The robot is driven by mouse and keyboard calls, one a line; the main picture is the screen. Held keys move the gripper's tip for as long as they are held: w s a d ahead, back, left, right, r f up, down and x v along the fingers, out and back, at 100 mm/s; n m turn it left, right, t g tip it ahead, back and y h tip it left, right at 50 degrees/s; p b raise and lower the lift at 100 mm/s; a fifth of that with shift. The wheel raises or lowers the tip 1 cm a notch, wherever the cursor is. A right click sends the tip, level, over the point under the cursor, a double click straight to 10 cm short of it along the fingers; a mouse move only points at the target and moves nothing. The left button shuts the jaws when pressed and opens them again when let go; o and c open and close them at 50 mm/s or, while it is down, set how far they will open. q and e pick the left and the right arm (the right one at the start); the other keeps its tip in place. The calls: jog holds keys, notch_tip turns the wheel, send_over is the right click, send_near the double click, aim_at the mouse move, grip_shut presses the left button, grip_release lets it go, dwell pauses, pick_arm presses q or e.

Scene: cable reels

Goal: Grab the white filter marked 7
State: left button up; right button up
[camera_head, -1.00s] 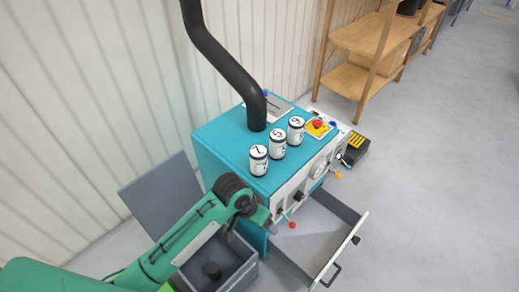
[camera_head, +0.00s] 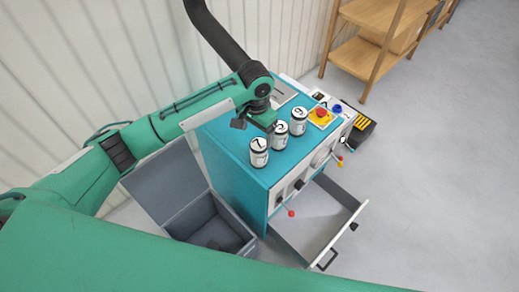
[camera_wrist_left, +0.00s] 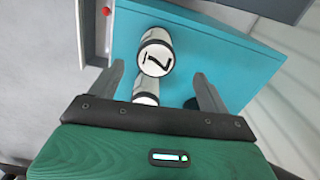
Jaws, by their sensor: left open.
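The white filter marked 7 (camera_head: 259,153) stands upright on the teal cabinet top (camera_head: 232,150), nearest the front-left of a row of three. The filters marked 5 (camera_head: 280,136) and 9 (camera_head: 298,121) stand behind it to the right. My left gripper (camera_head: 254,122) is open and empty, above the cabinet just behind filter 7. In the left wrist view, filter 7 (camera_wrist_left: 155,50) is ahead, with its marked end towards the camera. Another filter (camera_wrist_left: 146,92) is partly hidden below it, between the spread fingers (camera_wrist_left: 159,74).
A black pipe (camera_head: 215,35) rises behind my left wrist. A grey open box (camera_head: 205,220) stands left of the cabinet. Wooden shelves (camera_head: 375,45) stand at the back.

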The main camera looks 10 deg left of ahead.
aim_at(257, 144)
pick_arm(q)
notch_tip(257, 144, down, 6)
jog(key=shift+d+f, duration=0.15)
jog(key=shift+f, duration=1.25)
jog(key=shift+d+f, duration=0.15)
jog(key=shift+f, duration=1.2)
jog(key=c, duration=1)
jog(key=shift+w, duration=0.1)
jog(key=shift+c, duration=0.6)
jog(key=shift+r, duration=0.15)
